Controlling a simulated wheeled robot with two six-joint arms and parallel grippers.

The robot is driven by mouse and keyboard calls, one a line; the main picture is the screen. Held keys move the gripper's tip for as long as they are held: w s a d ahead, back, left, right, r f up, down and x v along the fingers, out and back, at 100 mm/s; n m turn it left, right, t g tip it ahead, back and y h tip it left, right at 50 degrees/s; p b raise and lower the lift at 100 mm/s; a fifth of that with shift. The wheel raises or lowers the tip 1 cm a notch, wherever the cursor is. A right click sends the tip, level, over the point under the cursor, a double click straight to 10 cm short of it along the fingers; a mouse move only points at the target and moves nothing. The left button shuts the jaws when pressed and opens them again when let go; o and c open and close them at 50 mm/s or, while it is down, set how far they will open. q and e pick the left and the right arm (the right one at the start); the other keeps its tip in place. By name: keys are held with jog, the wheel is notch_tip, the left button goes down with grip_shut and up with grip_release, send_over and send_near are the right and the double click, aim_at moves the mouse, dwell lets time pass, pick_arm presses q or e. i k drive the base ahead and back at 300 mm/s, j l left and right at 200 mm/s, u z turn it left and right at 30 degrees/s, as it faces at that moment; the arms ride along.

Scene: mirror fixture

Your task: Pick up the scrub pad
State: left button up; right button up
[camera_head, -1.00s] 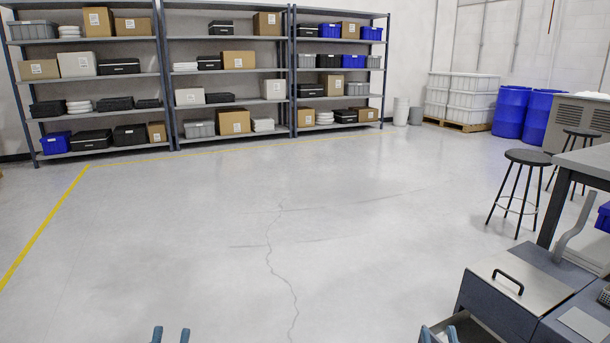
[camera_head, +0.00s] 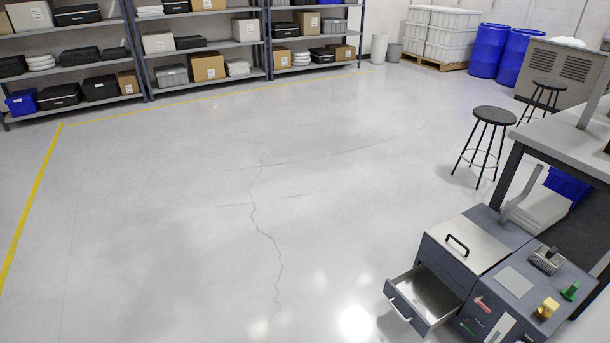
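I cannot pick out the scrub pad with certainty. A blue-grey fixture (camera_head: 470,226) stands at the lower right. It has a metal lid (camera_head: 456,243) with a black handle and an open drawer (camera_head: 424,299) that looks empty in the part I see. On its right-hand top are a flat light-grey square (camera_head: 515,282), a dark ridged block (camera_head: 546,260), a green knob-like piece (camera_head: 570,291) and a yellow piece (camera_head: 547,308). A red handle (camera_head: 482,304) is on its front. Neither gripper is in view.
A grey workbench (camera_head: 560,143) stands behind the fixture, with a blue bin (camera_head: 568,185) beneath it. Two black stools (camera_head: 495,115) (camera_head: 548,83) stand nearby. Shelving (camera_head: 143,50) lines the back wall. The floor (camera_head: 180,220) at centre and left is clear.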

aim_at(569, 294)
jog(key=z, duration=1.05)
